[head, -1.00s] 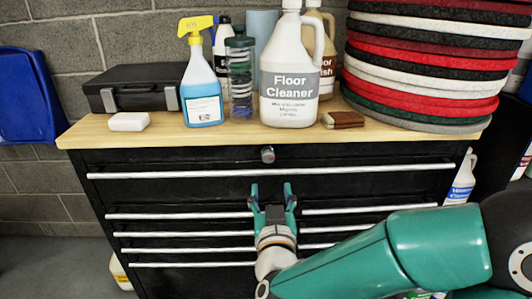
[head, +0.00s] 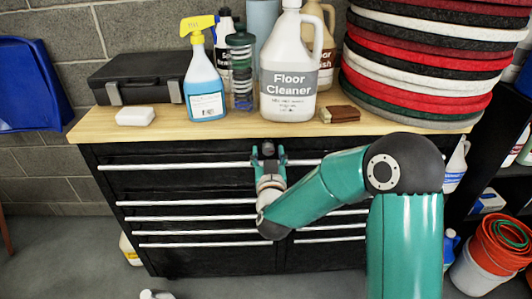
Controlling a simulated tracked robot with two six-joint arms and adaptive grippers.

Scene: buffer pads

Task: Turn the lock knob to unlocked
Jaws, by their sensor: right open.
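The lock knob (head: 268,147) is a small grey round knob on the front of the black tool chest (head: 190,180), just under the wooden top and above the first drawer handle. My right gripper (head: 268,152) is open, with one finger on each side of the knob as seen from the head. I cannot tell whether the fingers touch it. The gripper hides the middle of the top drawer handle. The knob's marking is too small to read. My left gripper is not in view.
Several long drawer handles cross the chest front.

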